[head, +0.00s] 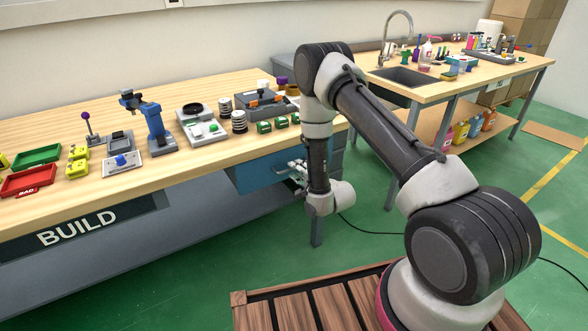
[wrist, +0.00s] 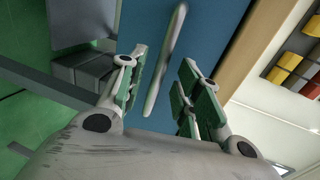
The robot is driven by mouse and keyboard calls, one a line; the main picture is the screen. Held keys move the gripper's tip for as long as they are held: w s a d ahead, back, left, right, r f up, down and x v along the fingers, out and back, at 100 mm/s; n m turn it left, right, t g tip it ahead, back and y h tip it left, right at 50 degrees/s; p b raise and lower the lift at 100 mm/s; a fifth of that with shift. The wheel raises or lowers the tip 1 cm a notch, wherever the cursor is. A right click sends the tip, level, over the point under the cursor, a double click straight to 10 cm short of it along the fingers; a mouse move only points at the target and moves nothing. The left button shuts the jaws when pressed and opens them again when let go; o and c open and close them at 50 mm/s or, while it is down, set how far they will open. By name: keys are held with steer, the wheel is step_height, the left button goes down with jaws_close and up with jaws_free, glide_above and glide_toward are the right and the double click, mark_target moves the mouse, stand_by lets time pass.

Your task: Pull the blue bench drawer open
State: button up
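The blue drawer (head: 258,174) hangs under the right end of the wooden workbench. In the head view its front is partly hidden by my arm, and I cannot tell whether it stands slightly out. In the wrist view the blue front (wrist: 215,35) fills the upper middle. A pale bar handle (wrist: 168,58) crosses it. My gripper (head: 299,172) is at the drawer front. In the wrist view my gripper (wrist: 163,65) is open, with one green-padded finger on each side of the handle. Gaps show between the pads and the bar.
A grey bench leg (head: 316,228) stands below my gripper. A second bench with a sink (head: 402,76) is at the right. Green floor in front of the drawer is clear.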

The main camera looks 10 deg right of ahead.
steer(key=shift+x, duration=1.35)
jaws_close()
steer(key=shift+s, duration=0.15)
